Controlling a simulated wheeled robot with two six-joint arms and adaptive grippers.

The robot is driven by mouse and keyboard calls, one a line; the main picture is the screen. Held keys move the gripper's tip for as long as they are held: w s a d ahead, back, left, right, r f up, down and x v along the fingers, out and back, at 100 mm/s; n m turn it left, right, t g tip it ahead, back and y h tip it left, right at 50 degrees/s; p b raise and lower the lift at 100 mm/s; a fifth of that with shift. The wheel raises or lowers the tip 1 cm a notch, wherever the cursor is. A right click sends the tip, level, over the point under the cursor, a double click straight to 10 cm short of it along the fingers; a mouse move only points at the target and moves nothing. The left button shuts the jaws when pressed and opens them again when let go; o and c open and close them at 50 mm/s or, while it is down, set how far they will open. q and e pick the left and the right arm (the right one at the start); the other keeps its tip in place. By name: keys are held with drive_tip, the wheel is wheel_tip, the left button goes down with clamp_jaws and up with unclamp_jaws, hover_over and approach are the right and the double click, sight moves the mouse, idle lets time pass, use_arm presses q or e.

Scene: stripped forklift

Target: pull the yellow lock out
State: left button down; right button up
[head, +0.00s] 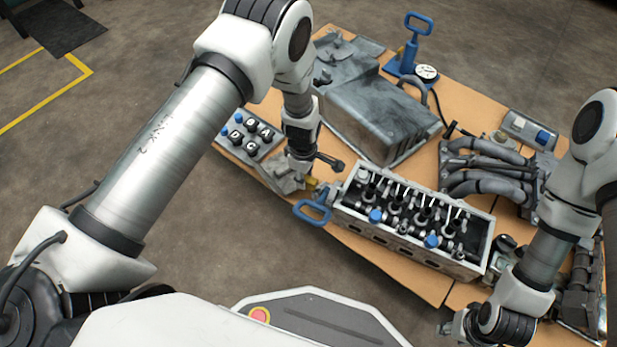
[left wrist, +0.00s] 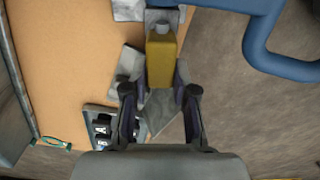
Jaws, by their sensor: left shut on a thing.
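The yellow lock (left wrist: 161,58) is a small block with a grey stem at its top end in the left wrist view, beside the blue handle. It also shows as a small yellow patch in the head view (head: 311,182), partly hidden by my left gripper (head: 302,178). My left gripper, seen in the left wrist view (left wrist: 161,80), has its fingertips on both sides of the lock's near end, shut on it. My right gripper (head: 455,325) is low at the right, by the table's front edge; its fingers are too unclear to read.
The blue handle (head: 314,212) sticks out at the left end of the engine block (head: 405,250). A tray with lettered knobs (head: 247,133) lies left of my left gripper. Grey pipes (head: 485,175) and a blue press (head: 414,60) stand further back. Bare table shows at the front.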

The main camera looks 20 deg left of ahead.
use_arm(q)
drive_tip(key=shift+a, duration=0.1)
drive_tip(key=c, duration=0.9)
unclamp_jaws()
drive_tip(key=shift+a, duration=0.15)
wheel_tip(320, 180, up, 12)
drive_tip(key=shift+f, duration=0.1)
